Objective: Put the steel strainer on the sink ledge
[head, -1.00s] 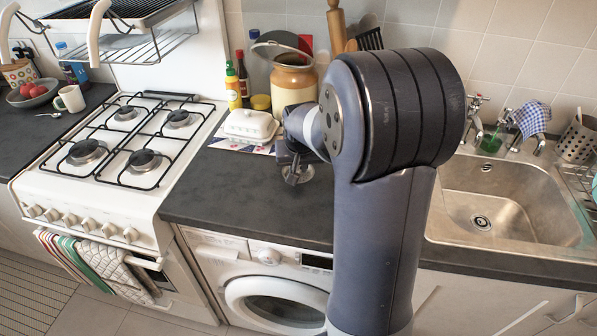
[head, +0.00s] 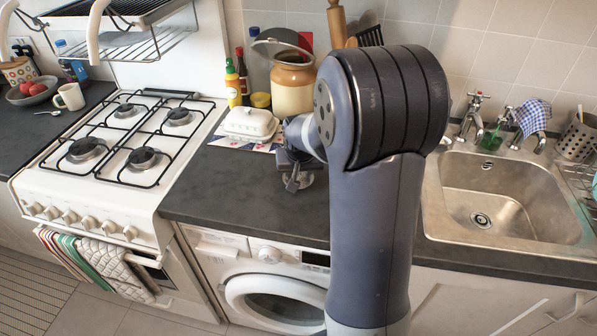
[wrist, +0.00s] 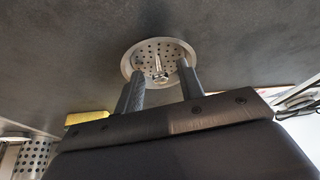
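The steel strainer (wrist: 150,58) is a round perforated disc with a raised centre post. It lies on the dark counter (wrist: 70,55) in the wrist view. In the head view the strainer (head: 306,181) shows partly behind my gripper (head: 293,184), between the stove and the sink. In the wrist view my gripper (wrist: 158,84) is open, its two dark fingers apart near the strainer's lower rim. The post appears between the fingers, with gaps on both sides; contact with the rim cannot be told. The sink ledge (head: 466,150) runs behind the basin at right, by the taps.
A white butter dish (head: 250,124) and a brown-and-cream jar (head: 293,88) stand behind my gripper. Taps (head: 474,112), a checked cloth (head: 533,117) and a green item (head: 490,140) crowd the sink's back. The counter's front left is clear.

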